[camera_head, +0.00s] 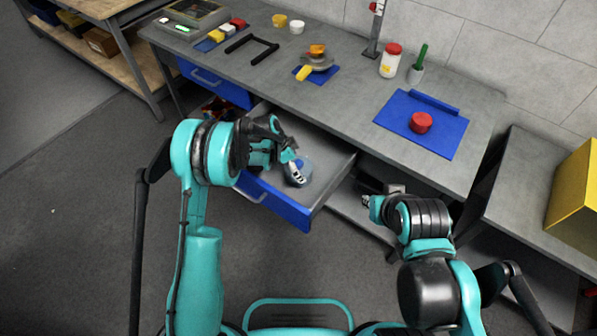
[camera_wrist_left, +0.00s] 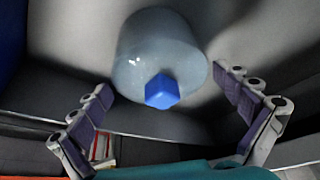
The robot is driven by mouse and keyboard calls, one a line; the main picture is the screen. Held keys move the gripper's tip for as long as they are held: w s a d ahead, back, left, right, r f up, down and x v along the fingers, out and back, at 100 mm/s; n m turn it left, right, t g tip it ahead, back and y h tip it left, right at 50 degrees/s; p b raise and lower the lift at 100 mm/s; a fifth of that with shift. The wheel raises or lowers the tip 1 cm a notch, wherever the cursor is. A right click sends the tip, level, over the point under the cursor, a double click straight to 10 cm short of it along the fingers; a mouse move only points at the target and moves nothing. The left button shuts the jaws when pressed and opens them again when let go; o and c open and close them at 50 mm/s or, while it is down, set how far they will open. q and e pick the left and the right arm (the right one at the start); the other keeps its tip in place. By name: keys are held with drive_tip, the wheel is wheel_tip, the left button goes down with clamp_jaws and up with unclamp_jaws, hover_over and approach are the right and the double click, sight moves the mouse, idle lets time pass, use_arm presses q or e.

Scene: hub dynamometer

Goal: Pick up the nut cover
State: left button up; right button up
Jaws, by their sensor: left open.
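In the head view the nut cover (camera_head: 305,166) is partly hidden by my left gripper (camera_head: 295,172). In the left wrist view my left gripper (camera_wrist_left: 165,85) is open, its fingers spread to either side of the cover and its blue knob (camera_wrist_left: 162,91). It holds nothing. My right gripper (camera_head: 370,203) is low beside the bench, right of the drawer; its jaws are too small to tell.
The bench (camera_head: 345,105) stands above the drawer. On it are a red round piece (camera_head: 421,122) on a blue mat (camera_head: 448,142), a red-lidded jar (camera_head: 390,62) and several small parts. The drawer's blue front (camera_head: 273,203) and walls surround the cover. A yellow box (camera_head: 575,200) stands right.

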use_arm(q)
drive_tip(key=shift+x, duration=0.75)
drive_tip(key=shift+r, duration=0.15)
drive_tip(key=shift+c, duration=0.9)
drive_tip(key=c, duration=0.8)
drive_tip(key=shift+r, duration=0.1)
